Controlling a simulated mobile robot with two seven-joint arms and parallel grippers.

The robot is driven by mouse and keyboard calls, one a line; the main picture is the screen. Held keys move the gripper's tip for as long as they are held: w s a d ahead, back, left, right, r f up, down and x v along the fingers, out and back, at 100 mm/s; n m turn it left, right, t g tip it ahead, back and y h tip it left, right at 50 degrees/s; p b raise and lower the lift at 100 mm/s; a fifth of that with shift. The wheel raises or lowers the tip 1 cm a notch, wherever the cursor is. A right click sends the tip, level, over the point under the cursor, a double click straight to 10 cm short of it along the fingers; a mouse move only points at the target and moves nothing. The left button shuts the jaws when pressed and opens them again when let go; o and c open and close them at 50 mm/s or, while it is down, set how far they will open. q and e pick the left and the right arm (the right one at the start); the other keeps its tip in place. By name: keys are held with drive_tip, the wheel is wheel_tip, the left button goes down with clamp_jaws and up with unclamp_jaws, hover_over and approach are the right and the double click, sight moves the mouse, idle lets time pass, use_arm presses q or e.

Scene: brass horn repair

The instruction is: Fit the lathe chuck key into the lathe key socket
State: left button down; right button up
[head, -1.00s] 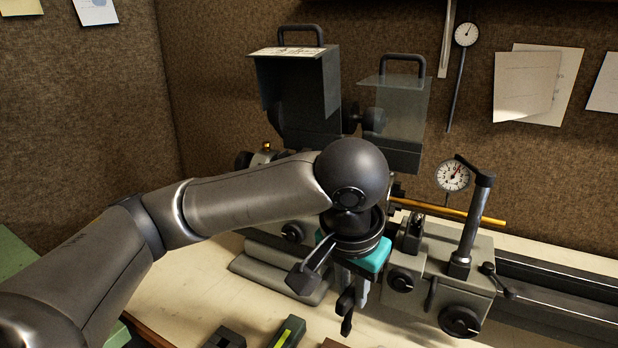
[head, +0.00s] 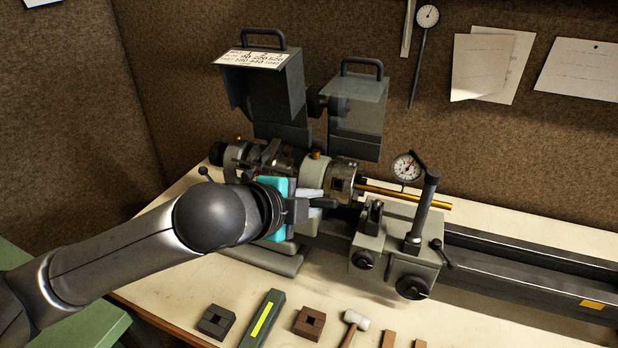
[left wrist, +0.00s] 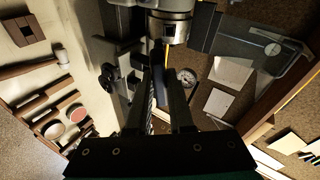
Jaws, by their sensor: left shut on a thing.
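My left gripper (head: 314,205) is in front of the lathe, its fingers pointing right below the chuck. It is shut on the chuck key (head: 326,203), a small dark piece partly hidden by the fingers. The lathe chuck (head: 327,180) is a pale metal cylinder with a dark square key socket (head: 340,184) on its front side. The key is apart from the socket, below and left of it. In the left wrist view the fingers (left wrist: 163,78) point towards the chuck (left wrist: 169,27); the key is hard to make out there. My right gripper is not in view.
A brass rod (head: 405,195) runs right from the chuck, near a dial gauge (head: 407,167). The carriage (head: 394,246) with its knobs stands right of my gripper. Raised guards (head: 357,112) stand behind. Several blocks and a mallet (head: 355,321) lie along the bench front.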

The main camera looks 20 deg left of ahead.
use_arm(q)
drive_tip(key=shift+a+r+m+t+h+p, duration=0.25)
drive_tip(key=shift+r+m+h, duration=0.2)
drive_tip(key=shift+r, duration=0.3)
drive_tip(key=shift+r+p, duration=0.1)
drive_tip(key=shift+p, duration=0.35)
drive_tip(key=shift+w+f, duration=0.5)
drive_tip(key=shift+w, duration=0.3)
drive_tip(key=shift+w+f, duration=0.55)
drive_tip(key=shift+w, duration=0.3)
drive_tip(key=shift+w+f, duration=0.5)
drive_tip(key=shift+w, duration=0.3)
drive_tip(key=shift+d, duration=0.1)
drive_tip(key=shift+p, duration=0.7)
drive_tip(key=shift+w+f, duration=0.1)
drive_tip(key=shift+w, duration=0.1)
